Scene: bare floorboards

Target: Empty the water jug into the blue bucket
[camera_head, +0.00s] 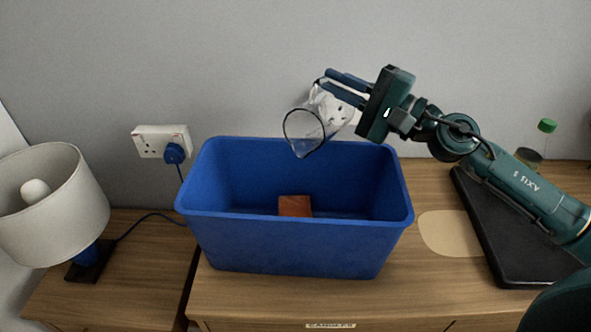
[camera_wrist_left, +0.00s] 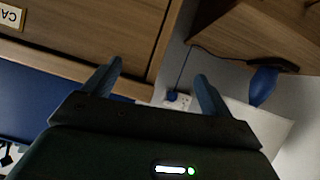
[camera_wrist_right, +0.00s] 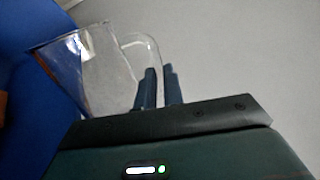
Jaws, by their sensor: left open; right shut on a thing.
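The blue bucket (camera_head: 290,246) is a rectangular tub standing on the wooden cabinet top. A small brown block (camera_head: 294,206) lies inside it. The clear water jug (camera_head: 318,122) is tilted, its dark-rimmed mouth facing down and left above the bucket's back rim. My right gripper (camera_head: 343,88) is shut on the jug's handle; the jug (camera_wrist_right: 95,72) and its handle also show in the right wrist view, beside the fingers (camera_wrist_right: 158,88). I cannot tell how much water is in it. My left gripper (camera_wrist_left: 158,85) is open and empty in the left wrist view; it is not in the head view.
A lamp (camera_head: 55,205) stands at the left, near a wall socket (camera_head: 160,141) with a blue plug and cable.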

